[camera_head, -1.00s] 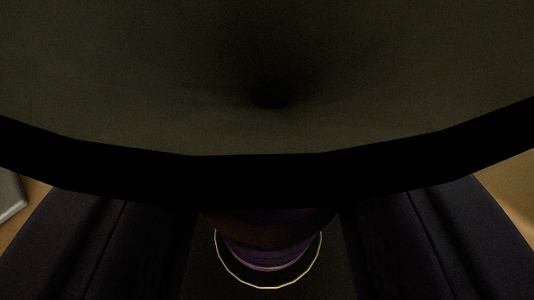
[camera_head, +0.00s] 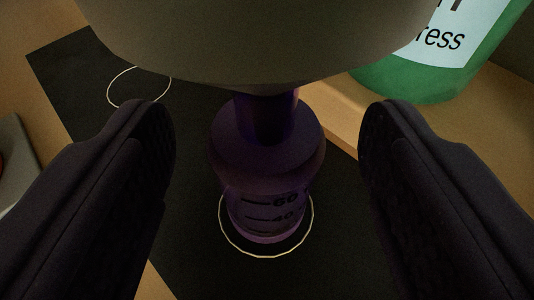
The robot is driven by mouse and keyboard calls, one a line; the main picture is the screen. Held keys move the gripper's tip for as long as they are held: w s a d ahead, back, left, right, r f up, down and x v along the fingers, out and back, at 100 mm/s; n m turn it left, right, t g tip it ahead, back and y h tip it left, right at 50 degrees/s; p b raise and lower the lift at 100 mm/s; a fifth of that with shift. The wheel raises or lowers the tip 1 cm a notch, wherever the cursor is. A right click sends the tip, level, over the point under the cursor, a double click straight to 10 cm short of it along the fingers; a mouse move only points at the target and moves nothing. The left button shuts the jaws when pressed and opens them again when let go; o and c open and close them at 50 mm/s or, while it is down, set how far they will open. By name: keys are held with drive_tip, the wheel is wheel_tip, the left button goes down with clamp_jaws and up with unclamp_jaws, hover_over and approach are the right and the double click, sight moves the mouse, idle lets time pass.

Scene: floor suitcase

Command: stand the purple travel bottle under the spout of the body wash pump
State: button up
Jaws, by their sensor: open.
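The purple travel bottle (camera_head: 262,165) stands upright on a black mat, inside a thin pale ring. Marks reading 60 and 40 show on its side. My gripper (camera_head: 265,125) is open, with one dark finger on each side of the bottle and clear gaps between. A large grey rounded shape (camera_head: 260,45) fills the top of the view above the bottle and hides its top. A green bottle with a pale label reading "ress" (camera_head: 415,75) stands at the upper right; whether it is the body wash pump I cannot tell. No spout is identifiable.
The black mat (camera_head: 75,75) lies on a tan surface and carries a second, empty pale ring (camera_head: 138,86) at the upper left. A wooden raised edge (camera_head: 335,115) runs beside the mat on the right. A grey object (camera_head: 14,160) sits at the left edge.

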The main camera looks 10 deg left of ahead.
drive_tip(key=p+v, duration=0.2)
drive_tip(key=v, duration=0.7)
drive_tip(key=shift+s, duration=0.15)
drive_tip(key=shift+s, duration=0.1)
